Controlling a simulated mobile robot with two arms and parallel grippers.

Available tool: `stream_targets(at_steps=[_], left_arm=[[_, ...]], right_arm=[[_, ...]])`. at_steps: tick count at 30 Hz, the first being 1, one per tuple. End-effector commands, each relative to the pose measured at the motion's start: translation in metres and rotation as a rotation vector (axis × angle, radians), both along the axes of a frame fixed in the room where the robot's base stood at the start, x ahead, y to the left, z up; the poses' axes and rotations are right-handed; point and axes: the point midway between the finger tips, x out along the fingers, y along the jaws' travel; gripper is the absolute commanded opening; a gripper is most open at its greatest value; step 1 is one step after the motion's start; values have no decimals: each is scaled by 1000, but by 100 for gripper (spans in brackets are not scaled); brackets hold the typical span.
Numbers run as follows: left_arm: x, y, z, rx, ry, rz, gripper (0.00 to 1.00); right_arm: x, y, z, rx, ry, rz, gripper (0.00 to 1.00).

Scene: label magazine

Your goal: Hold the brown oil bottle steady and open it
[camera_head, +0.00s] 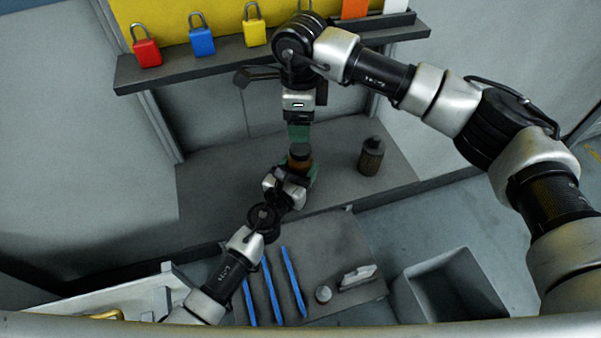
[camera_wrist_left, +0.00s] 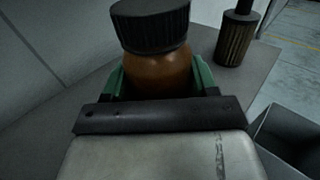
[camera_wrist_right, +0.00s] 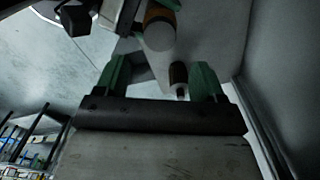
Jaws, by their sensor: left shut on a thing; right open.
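The brown oil bottle (camera_head: 301,164) has a ribbed black cap (camera_wrist_left: 151,27), which is still on it. My left gripper (camera_head: 300,173) is shut around the bottle's body; its green fingers flank the brown glass in the left wrist view (camera_wrist_left: 160,85). The lower bottle is hidden by the gripper. My right gripper (camera_head: 299,138) points down from above, just over the cap in the head view. Its green fingers are apart and empty in the right wrist view (camera_wrist_right: 160,80), where the bottle's brown body (camera_wrist_right: 160,12) shows beyond them.
A second, dark ribbed bottle (camera_head: 371,157) stands on the grey bench (camera_head: 225,185) to the right. Above is a shelf (camera_head: 190,70) with padlocks in several colours. In front lie blue strips (camera_head: 292,280), a small round object (camera_head: 323,294) and a grey bin (camera_head: 455,285).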

Motion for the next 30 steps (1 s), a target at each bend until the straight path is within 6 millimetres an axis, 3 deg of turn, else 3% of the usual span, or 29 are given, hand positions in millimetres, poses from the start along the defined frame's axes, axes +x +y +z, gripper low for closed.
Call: stream_targets(at_steps=[1,8,14,23,30], left_arm=[[0,0,0,0,0,0,36],[0,0,0,0,0,0,1],[0,0,0,0,0,0,0],[0,0,0,0,0,0,0],[0,0,0,0,0,0,0]], right_arm=[[0,0,0,0,0,0,70],[-1,-1,0,4,7,-5,70],[-15,-13,-6,92,159,-121,70],[-53,-44,3,278,620,-513,70],[-46,-38,-4,132,587,-911,70]])
